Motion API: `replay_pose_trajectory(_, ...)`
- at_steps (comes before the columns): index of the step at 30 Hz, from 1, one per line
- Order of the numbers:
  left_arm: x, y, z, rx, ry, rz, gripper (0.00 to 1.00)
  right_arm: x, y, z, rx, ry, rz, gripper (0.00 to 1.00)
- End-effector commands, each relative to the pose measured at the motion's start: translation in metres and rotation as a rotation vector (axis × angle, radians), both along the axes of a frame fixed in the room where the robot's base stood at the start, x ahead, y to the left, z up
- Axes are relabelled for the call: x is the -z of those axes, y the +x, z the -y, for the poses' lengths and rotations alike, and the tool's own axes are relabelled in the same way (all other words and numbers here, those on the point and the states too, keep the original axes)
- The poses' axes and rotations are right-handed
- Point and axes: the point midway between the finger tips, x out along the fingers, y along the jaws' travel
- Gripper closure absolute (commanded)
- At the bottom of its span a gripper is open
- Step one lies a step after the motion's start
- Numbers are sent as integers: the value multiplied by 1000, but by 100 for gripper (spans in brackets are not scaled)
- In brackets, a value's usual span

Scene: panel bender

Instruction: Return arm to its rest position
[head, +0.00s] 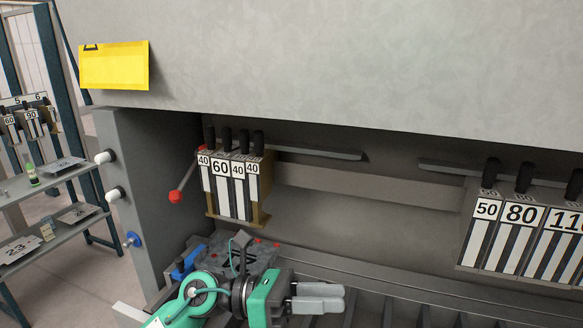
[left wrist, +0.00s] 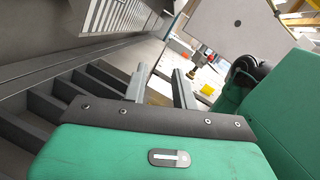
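My left arm, green with a dark wrist, comes in at the bottom of the head view. Its left gripper (head: 320,298) points right, low in front of the panel bender's opening and over the slatted bed. In the left wrist view the two grey fingers of the left gripper (left wrist: 160,88) stand apart with nothing between them. The gripper is clear of the numbered tool blocks (head: 231,185) above it. My right arm and gripper are not in view.
More tool blocks (head: 522,235) hang at the right. A lever with a red knob (head: 176,197) sticks out by the left blocks. A dark plate with red knobs (head: 240,258) lies behind my arm. A shelf rack (head: 50,190) stands far left.

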Motion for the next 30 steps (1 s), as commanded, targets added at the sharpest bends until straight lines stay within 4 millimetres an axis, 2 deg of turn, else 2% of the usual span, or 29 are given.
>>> replay_pose_trajectory(3,-22,9,-13,-94,-218,-220,72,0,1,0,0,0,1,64)
replay_pose_trajectory(7,-34,30,-39,-205,-438,-473,72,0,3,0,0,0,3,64)
replay_pose_trajectory(11,-29,53,-75,-324,-642,-735,72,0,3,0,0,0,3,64)
replay_pose_trajectory(14,-11,71,-107,-423,-788,-943,72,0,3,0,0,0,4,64)
replay_pose_trajectory(18,31,86,-151,-572,-976,-1237,72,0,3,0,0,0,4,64)
replay_pose_trajectory(23,99,85,-199,-760,-1168,-1576,72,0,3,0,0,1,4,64)
replay_pose_trajectory(26,148,70,-224,-890,-1273,-1785,72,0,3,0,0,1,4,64)
replay_pose_trajectory(30,217,31,-251,-1092,-1399,-2073,72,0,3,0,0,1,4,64)
